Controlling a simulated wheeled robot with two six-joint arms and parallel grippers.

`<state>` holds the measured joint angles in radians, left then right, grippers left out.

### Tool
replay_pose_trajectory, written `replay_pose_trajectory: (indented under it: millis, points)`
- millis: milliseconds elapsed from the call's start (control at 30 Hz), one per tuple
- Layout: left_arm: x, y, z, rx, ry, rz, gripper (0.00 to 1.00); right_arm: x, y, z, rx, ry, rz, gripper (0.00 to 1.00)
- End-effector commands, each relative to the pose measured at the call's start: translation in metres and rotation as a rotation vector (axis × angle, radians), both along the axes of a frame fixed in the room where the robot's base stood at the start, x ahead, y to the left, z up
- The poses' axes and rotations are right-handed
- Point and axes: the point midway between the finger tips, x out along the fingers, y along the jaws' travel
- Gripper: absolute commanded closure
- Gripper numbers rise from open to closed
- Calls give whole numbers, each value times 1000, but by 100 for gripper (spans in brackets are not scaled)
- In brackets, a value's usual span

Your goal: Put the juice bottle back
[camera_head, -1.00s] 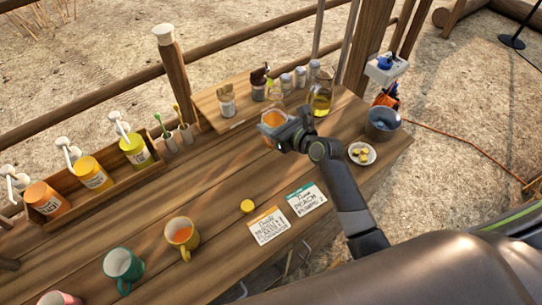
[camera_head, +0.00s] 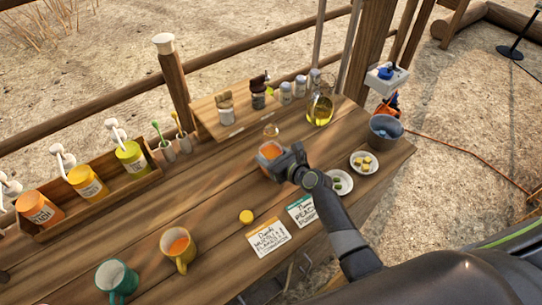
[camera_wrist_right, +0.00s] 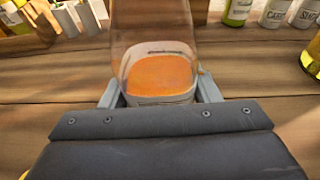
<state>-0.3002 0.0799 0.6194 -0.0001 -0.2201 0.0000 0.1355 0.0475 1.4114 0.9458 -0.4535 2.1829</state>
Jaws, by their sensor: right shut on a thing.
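The juice bottle (camera_head: 271,150) is a clear, narrow-necked bottle with orange juice in its lower part. It is over the middle of the wooden table, in front of the small raised board (camera_head: 236,122). My right gripper (camera_head: 283,158) is shut on it from the near right side. In the right wrist view the bottle (camera_wrist_right: 160,75) stands between the two fingers, its top cut off by the frame. I cannot tell whether its base touches the table. A round yellow lid (camera_head: 246,216) lies on the table nearer to me. My left gripper is not in view.
Jars, shakers and an oil bottle (camera_head: 320,110) stand at the back. A wooden caddy (camera_head: 100,200) with coloured bottles is at left. Mugs (camera_head: 179,250), two cards (camera_head: 268,238), small plates (camera_head: 364,170) and a metal bucket (camera_head: 385,131) surround clear tabletop.

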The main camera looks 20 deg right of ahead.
Motion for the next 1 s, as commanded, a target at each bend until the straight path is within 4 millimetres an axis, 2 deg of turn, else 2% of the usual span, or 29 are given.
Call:
replay_pose_trajectory:
  millis: [333,367,500,867,1000]
  points:
    - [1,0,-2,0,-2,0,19,1,0,-2,2,-2,0,78]
    - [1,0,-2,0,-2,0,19,0,0,-3,2,0,1,42]
    - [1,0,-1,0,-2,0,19,0,0,-2,2,0,1,23]
    - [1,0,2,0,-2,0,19,0,0,2,0,-1,0,22]
    - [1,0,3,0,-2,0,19,-12,-6,5,-1,1,-1,22]
